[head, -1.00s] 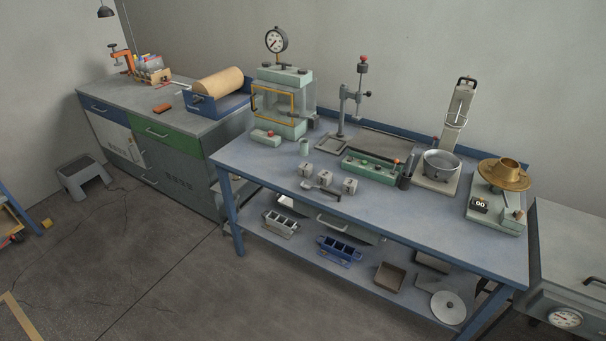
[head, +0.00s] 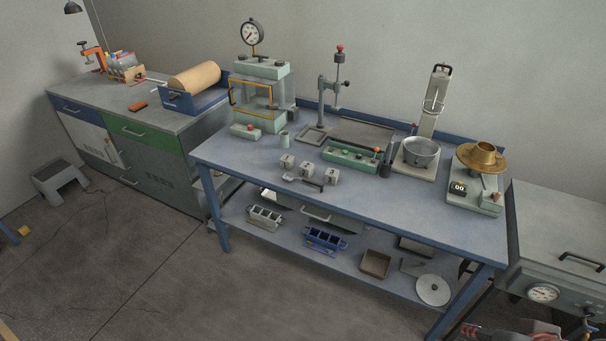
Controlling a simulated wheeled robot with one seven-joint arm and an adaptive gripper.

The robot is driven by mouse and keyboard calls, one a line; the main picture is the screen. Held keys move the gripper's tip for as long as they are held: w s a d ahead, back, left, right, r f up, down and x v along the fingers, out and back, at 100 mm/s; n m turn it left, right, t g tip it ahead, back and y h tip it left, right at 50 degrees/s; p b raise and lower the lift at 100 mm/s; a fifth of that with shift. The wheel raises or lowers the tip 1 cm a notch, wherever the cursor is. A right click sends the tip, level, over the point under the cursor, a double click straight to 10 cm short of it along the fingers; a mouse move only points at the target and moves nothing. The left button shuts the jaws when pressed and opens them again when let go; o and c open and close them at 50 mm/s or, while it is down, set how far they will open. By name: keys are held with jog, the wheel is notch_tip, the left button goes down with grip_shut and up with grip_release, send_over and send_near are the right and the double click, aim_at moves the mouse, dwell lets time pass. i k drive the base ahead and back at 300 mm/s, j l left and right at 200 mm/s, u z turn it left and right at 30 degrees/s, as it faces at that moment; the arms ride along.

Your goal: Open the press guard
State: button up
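The press (head: 262,68) stands at the back left of the blue bench, a pale green machine with a round dial gauge (head: 252,33) on top. Its guard (head: 251,98) is a clear panel in a yellow frame on the front, with a dark handle at its left side. The guard looks shut across the press opening. My gripper is not recognizable in the head view.
Near the press are a small green box with a red button (head: 245,131) and a small green cup (head: 284,140). Several grey cubes (head: 287,162) lie in front. The floor before the bench (head: 200,290) is clear. A partly cut-off reddish-grey object (head: 485,332) shows bottom right.

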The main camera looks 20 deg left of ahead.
aim_at(248, 100)
jog(key=u, duration=1.3)
jog(key=i+j, duration=0.2)
jog(key=i, duration=0.25)
jog(key=i+j+z, duration=0.1)
jog(key=i, duration=0.4)
jog(key=i+j, duration=0.25)
jog(key=i, duration=0.2)
jog(key=i+j, duration=0.25)
jog(key=i, duration=0.2)
jog(key=i+j+z, duration=0.1)
jog(key=i, duration=0.35)
jog(key=i+j, duration=0.35)
jog(key=i, duration=0.15)
jog(key=z, duration=0.05)
